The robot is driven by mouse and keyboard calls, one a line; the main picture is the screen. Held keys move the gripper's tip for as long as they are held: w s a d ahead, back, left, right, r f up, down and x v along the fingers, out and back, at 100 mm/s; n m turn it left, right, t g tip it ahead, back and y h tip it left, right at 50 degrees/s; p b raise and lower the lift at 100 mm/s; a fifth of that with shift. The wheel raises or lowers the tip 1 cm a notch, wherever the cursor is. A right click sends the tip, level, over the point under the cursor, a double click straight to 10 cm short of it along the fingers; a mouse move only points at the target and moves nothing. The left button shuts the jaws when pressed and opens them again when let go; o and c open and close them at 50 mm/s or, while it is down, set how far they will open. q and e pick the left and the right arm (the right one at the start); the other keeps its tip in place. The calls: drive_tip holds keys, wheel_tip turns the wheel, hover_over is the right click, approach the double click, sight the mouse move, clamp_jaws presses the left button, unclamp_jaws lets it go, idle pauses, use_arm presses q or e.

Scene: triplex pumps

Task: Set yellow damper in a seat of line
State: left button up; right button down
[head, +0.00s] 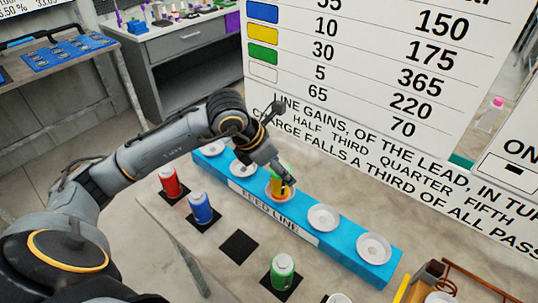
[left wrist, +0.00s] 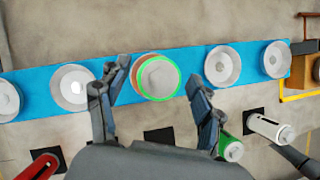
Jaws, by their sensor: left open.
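The yellow damper (head: 276,186) stands in the middle seat of the blue feed line (head: 345,252), upright as far as I can tell. In the left wrist view I look down on its pale round top (left wrist: 158,76), ringed in green. My left gripper (head: 284,183) is over the damper in the head view. In the left wrist view its fingers (left wrist: 160,92) are spread apart, with the damper a little beyond their tips. The other seats, such as this one (head: 323,217), look empty. My right gripper is not in view.
Red (head: 170,182), blue (head: 201,208) and green (head: 282,272) canisters stand on black squares in front of the line. One black square (head: 238,247) is bare. A white canister (left wrist: 270,130) stands at the right. A large sign (head: 385,70) stands behind.

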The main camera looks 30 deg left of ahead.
use_arm(q)
drive_tip(key=b+v, duration=0.1)
drive_tip(key=v, duration=1)
